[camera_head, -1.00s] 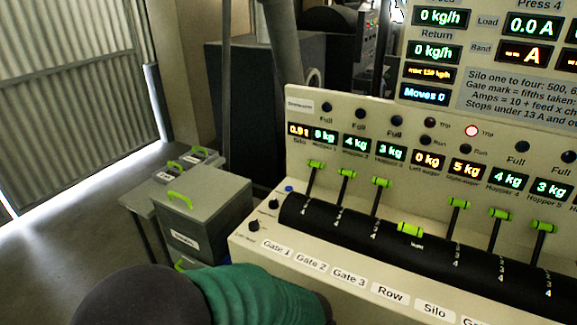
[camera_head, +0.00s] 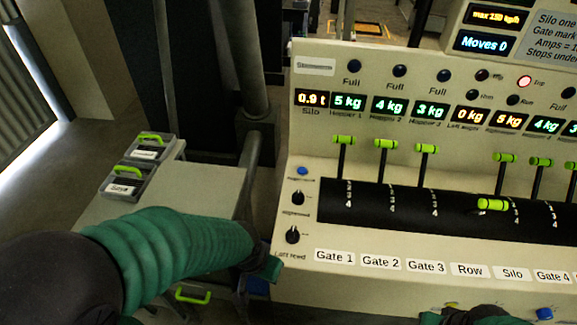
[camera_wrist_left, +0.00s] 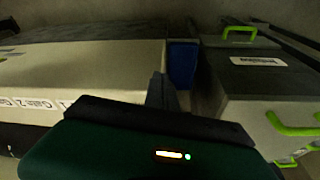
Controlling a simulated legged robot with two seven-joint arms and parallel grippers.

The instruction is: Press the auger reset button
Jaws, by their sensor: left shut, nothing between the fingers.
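A small blue button (camera_head: 302,171), with a small label too blurred to read surely, sits on the left end of the cream control panel (camera_head: 300,130), above two black knobs. Nothing covers it. My left gripper (camera_head: 268,268) is shut and empty beside the panel's lower left front corner, below and left of the button and apart from it. In the left wrist view its fingers (camera_wrist_left: 162,92) lie between the panel's end and a grey box. My right arm shows only as a dark and green part at the bottom edge; its fingers cannot be made out.
Black knobs (camera_head: 298,198) sit under the button. Green-handled levers (camera_head: 344,140) rise from a black slotted cover to the right. Grey boxes with green handles (camera_head: 133,176) stand left; a grey pipe (camera_head: 250,150) rises behind.

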